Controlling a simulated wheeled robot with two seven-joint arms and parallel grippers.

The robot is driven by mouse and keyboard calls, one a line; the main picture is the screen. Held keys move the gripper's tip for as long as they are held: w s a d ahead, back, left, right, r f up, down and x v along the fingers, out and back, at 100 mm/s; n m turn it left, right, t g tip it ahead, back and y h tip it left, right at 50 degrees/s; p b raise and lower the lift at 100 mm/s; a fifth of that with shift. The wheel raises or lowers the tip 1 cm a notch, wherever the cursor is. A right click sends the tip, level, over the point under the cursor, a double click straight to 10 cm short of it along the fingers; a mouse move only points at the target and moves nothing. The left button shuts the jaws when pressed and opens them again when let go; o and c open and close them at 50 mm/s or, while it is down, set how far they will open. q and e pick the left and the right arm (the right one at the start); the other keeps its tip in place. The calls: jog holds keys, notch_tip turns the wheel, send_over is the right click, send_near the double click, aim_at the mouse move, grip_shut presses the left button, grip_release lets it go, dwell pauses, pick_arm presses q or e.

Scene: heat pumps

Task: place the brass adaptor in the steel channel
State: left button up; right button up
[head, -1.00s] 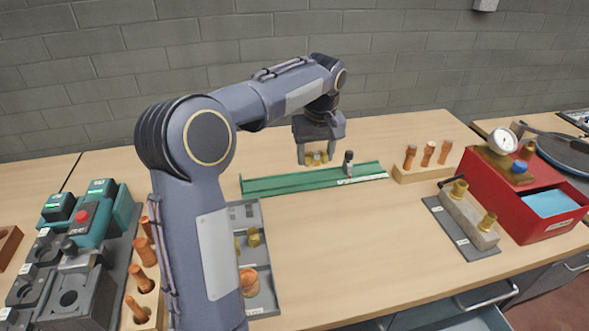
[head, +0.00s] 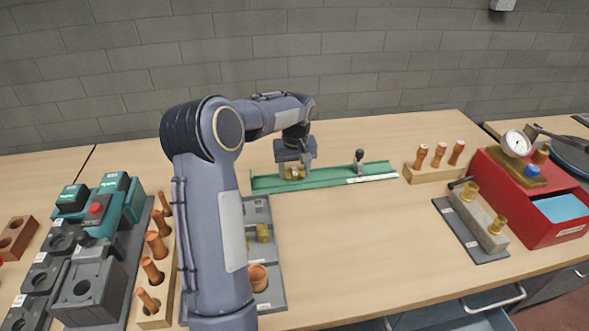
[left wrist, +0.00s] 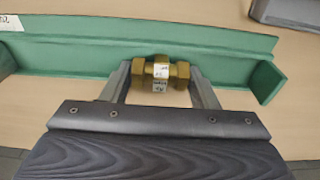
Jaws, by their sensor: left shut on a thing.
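The steel channel (head: 331,178) is a long green trough lying near the back of the table; it also crosses the left wrist view (left wrist: 90,45). My left gripper (head: 294,174) points down at the channel's left part in the head view. It is shut on the brass adaptor (left wrist: 160,72), a hex-ended fitting with a white label, held crosswise between the fingers. The adaptor is at the channel, near its right end in the left wrist view; I cannot tell whether it touches the channel floor. My right gripper is not in view.
A small dark-topped post (head: 360,158) stands at the channel, right of the gripper. A grey tray (head: 276,290) with brass and copper fittings lies in front. A wooden block with copper pieces (head: 437,173) and a red box (head: 545,225) stand right. The table's middle is clear.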

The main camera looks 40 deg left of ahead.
aim_at(295, 175)
pick_arm(q)
jog(key=o, duration=1.1)
notch_tip(295, 175, up, 12)
jog(key=d, duration=0.1)
jog(key=s+d+r+m+t+h, duration=0.25)
jog(key=s+d+m, duration=0.25)
jog(key=s+d, duration=0.8)
jog(key=s+d+f+m, duration=0.1)
jog(key=s+d+f, duration=0.1)
jog(key=s+d, duration=0.2)
jog(key=s+d+f+m+t+h, duration=0.1)
jog(key=s+d+f, duration=0.2)
jog(key=s+d, duration=0.1)
jog(key=s+d+f+m+t+h, duration=0.1)
jog(key=s+d+f, duration=0.1)
jog(key=s, duration=0.4)
jog(key=shift+d+f+m, duration=0.15)
jog(key=shift+d+f, duration=0.05)
jog(key=shift+d, duration=0.25)
jog(key=shift+d+f+m, duration=0.15)
jog(key=shift+d+f, duration=0.05)
jog(key=shift+d, duration=0.25)
